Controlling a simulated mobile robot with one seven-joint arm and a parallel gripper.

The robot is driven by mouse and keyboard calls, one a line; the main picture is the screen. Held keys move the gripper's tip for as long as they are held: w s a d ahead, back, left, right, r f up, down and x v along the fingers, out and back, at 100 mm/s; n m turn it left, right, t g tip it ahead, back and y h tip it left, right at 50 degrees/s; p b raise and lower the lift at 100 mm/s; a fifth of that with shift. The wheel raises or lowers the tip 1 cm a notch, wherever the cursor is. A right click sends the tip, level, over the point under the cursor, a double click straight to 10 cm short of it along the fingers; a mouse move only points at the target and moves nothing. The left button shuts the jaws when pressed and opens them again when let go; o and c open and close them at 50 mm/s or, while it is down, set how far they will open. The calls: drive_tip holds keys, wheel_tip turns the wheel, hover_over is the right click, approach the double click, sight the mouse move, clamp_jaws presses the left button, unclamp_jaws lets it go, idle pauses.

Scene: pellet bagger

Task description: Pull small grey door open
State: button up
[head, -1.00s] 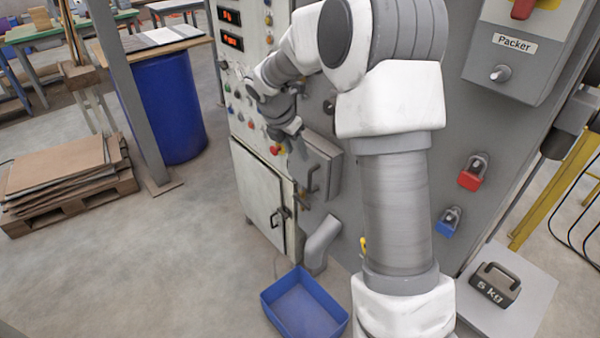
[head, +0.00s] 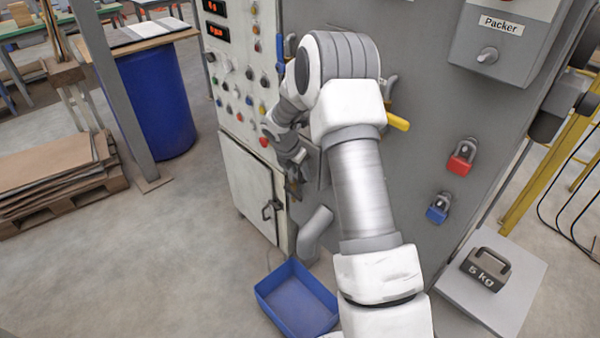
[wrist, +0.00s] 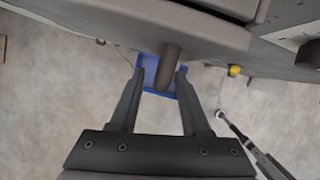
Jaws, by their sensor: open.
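The small grey door (head: 312,167) is on the front of the machine in the head view, mostly hidden behind my arm. I cannot make out its handle now. My gripper (head: 293,184) is in front of the door's left side, but the head view does not show whether it touches. In the wrist view my gripper (wrist: 160,73) has its two dark fingers apart with nothing clamped between them. A grey edge, which may be the door's, crosses the top of that view.
The grey spout (head: 314,232) and blue bin (head: 297,300) are below. A white cabinet door (head: 247,183) is left. A yellow handle (head: 398,123), red padlock (head: 461,158), blue padlock (head: 439,208) and 5 kg weight (head: 486,269) are right.

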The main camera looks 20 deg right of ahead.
drive_tip(key=shift+d+f, duration=0.1)
drive_tip(key=shift+f, duration=0.3)
drive_tip(key=shift+c, duration=0.2)
clamp_jaws()
idle(1.1)
